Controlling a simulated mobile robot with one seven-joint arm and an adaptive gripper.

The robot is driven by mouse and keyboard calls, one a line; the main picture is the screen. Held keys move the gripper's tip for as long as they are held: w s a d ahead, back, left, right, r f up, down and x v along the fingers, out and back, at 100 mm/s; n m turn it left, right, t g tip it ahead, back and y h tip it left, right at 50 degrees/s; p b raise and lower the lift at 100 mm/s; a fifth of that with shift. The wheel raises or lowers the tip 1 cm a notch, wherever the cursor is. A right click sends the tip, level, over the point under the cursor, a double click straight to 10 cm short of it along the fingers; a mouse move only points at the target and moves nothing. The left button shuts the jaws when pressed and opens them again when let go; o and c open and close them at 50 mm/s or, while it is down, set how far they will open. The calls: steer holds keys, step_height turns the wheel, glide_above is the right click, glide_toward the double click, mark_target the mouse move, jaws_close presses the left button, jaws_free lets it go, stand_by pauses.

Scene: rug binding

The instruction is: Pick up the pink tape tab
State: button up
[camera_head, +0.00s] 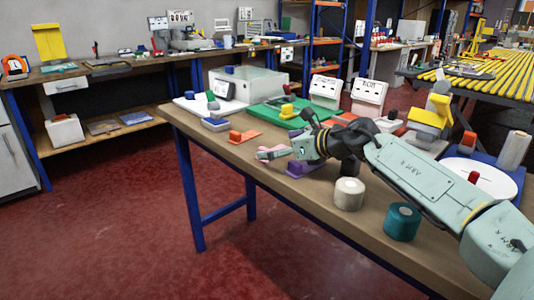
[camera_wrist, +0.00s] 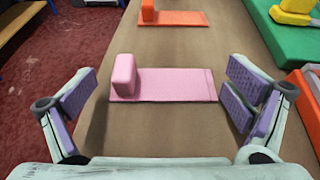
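The pink tape tab (camera_wrist: 172,86) lies flat on the brown table in the wrist view, with an upright rounded pink block at its left end. My gripper (camera_wrist: 163,100) is open and empty. Its purple-padded fingers stand apart, one to the left and one to the right of the tab, and the tab lies between and slightly ahead of them. I cannot tell the fingers' exact height above the table. In the head view the pink tab (camera_head: 277,148) shows only in part beside my gripper, which covers some of it.
An orange tab (camera_wrist: 178,18) lies beyond the pink one. A green mat (camera_wrist: 285,35) and an orange-red item (camera_wrist: 308,88) are to the right. A white roll (camera_head: 349,194) and a teal roll (camera_head: 402,222) stand near the front edge. The table's left edge is close.

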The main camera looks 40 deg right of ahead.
steer(key=c, duration=0.9)
steer(key=shift+o, duration=0.2)
